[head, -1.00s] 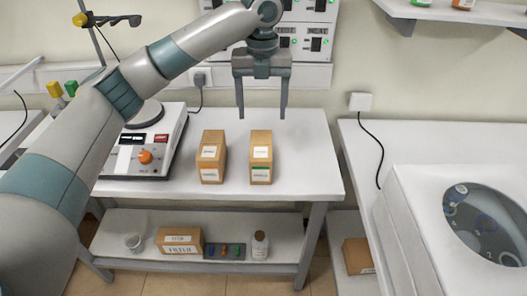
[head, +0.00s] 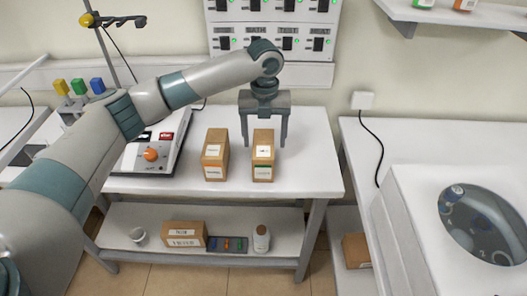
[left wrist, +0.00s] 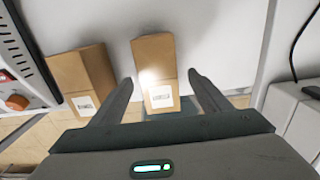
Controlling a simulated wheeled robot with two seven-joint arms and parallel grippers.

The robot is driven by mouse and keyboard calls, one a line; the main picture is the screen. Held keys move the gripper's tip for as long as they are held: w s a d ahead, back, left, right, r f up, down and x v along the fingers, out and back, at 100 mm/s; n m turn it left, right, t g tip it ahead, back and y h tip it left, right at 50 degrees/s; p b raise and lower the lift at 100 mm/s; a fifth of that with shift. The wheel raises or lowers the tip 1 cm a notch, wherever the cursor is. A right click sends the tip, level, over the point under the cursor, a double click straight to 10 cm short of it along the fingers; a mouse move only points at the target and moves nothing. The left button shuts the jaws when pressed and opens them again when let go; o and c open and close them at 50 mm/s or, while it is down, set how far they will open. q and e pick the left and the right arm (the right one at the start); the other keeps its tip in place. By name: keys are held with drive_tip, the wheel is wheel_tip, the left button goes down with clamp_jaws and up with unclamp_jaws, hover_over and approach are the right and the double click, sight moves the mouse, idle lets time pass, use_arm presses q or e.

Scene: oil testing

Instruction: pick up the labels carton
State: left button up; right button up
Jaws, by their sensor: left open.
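Two upright brown cartons stand side by side on the white table: a left carton (head: 214,160) with an orange-striped label and a right carton (head: 262,166) with a green-striped label. The print is too small to read, so I cannot tell which is the labels carton. My left gripper (head: 264,146) points down, open, at the right carton, with a finger showing on each side of its top. In the left wrist view the right carton (left wrist: 155,55) lies between the open fingers (left wrist: 160,77), apparently untouched. The left carton (left wrist: 80,75) is outside them. My right gripper is not seen.
A grey device with an orange knob (head: 151,154) stands left of the cartons. The table (head: 311,170) is clear to the right. The lower shelf holds another carton (head: 184,234), a dark tray (head: 227,244) and a white bottle (head: 261,238). Switch panels hang behind.

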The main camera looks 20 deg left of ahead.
sight(264, 144)
use_arm(q)
drive_tip(key=shift+f, duration=1.1)
drive_tip(key=shift+a+f+p, duration=0.1)
drive_tip(key=shift+f+p, duration=0.7)
drive_tip(key=shift+p, duration=0.2)
wheel_tip(264, 144, down, 3)
drive_tip(key=shift+p, duration=0.6)
drive_tip(key=shift+f, duration=0.3)
drive_tip(key=shift+c, duration=0.6)
drive_tip(key=c, duration=1.1)
